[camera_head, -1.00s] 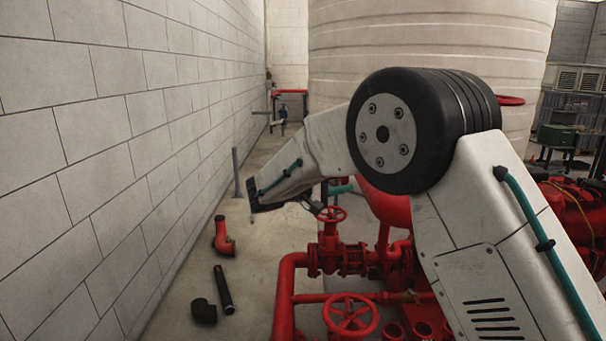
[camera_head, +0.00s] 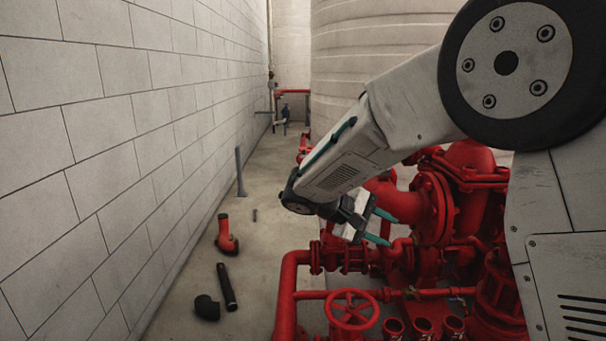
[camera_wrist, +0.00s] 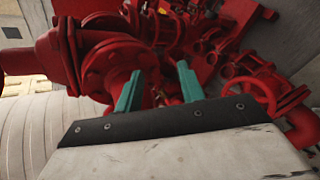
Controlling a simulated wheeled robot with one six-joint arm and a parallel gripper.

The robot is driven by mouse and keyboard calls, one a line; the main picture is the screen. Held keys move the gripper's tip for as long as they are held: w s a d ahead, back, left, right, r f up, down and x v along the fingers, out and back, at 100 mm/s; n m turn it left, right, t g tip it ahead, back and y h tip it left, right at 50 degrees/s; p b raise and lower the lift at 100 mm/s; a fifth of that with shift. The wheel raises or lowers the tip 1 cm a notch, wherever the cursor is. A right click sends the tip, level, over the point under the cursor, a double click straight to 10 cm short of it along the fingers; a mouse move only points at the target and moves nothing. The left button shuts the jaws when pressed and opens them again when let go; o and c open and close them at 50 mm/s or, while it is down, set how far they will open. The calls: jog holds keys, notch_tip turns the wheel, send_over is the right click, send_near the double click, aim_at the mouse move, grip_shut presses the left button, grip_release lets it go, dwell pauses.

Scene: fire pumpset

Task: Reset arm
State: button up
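My gripper (camera_head: 390,229) has two teal fingers and hangs in the air in front of the red pump pipework (camera_head: 440,210) in the head view. In the wrist view, the fingers of my gripper (camera_wrist: 157,82) stand apart with nothing held between them. Red flanged pipes (camera_wrist: 110,65) show behind the fingers there. My arm reaches in from the right of the head view, with its forearm sloping down to the left. Whether the fingertips touch any pipe cannot be told for sure, but they look apart from it.
A red handwheel (camera_head: 351,310) and pipes stand below my gripper. A block wall (camera_head: 110,150) runs along the left. A red elbow (camera_head: 227,235), a black pipe (camera_head: 226,287) and a black elbow (camera_head: 206,308) lie on the floor. A large pale tank (camera_head: 370,70) stands behind.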

jog(key=s+d+r+m+y, duration=0.1)
jog(key=s+y, duration=0.3)
jog(key=s, duration=0.7)
jog(key=s+d+r+m+y, duration=0.1)
jog(key=s+d+m+y, duration=0.2)
jog(key=s, duration=0.8)
jog(key=s+d+r+m+y, duration=0.2)
jog(key=s+d+y, duration=0.2)
jog(key=s, duration=0.7)
jog(key=shift+s+d+m+y, duration=0.2)
jog(key=shift+s+m+y, duration=0.15)
jog(key=shift+y, duration=0.15)
jog(key=shift+d, duration=0.25)
